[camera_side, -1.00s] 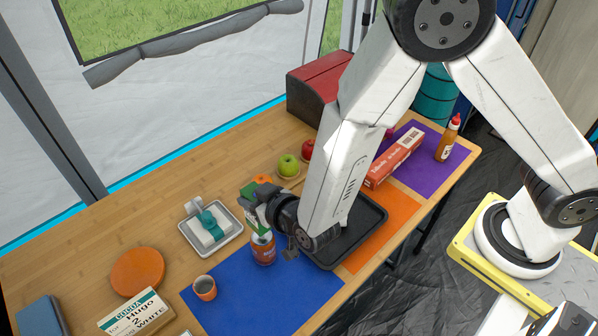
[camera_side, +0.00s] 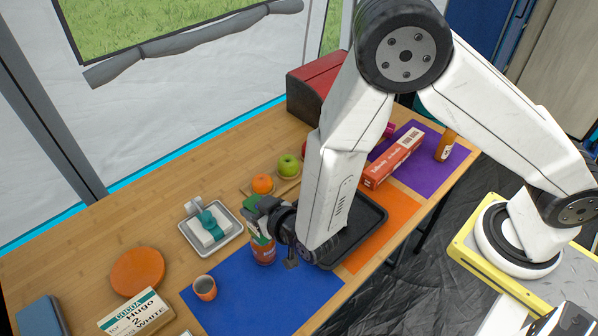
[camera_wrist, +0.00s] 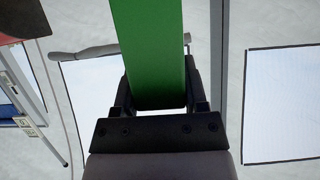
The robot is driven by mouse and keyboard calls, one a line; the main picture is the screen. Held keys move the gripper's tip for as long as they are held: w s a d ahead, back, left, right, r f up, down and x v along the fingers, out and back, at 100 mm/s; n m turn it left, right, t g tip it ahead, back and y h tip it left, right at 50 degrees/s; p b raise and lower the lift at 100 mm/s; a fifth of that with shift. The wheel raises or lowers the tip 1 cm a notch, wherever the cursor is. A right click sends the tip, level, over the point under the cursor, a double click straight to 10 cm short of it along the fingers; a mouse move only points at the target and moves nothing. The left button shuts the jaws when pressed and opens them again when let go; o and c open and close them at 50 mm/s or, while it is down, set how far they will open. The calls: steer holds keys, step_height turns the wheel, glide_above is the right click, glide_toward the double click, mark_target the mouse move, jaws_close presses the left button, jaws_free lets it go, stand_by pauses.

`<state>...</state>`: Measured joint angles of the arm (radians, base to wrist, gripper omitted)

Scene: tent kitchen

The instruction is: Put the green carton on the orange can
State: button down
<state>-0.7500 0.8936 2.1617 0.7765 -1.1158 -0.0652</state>
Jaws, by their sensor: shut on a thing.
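The green carton (camera_wrist: 150,50) fills the upper middle of the wrist view, between my fingers.
An orange cup (camera_side: 205,289) stands left of the can on the blue mat (camera_side: 285,300). A grey tray (camera_side: 190,236) with a teal-banded item lies behind left. A black tray (camera_side: 368,235) is at right, partly behind my arm. An orange fruit (camera_side: 262,183) and a green apple (camera_side: 288,165) are behind.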

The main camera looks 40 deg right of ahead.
steer(key=shift+f, duration=0.15)
steer(key=shift+c, duration=0.6)
jaws_free()
steer(key=v, duration=1.2)
steer(key=shift+r, duration=0.2)
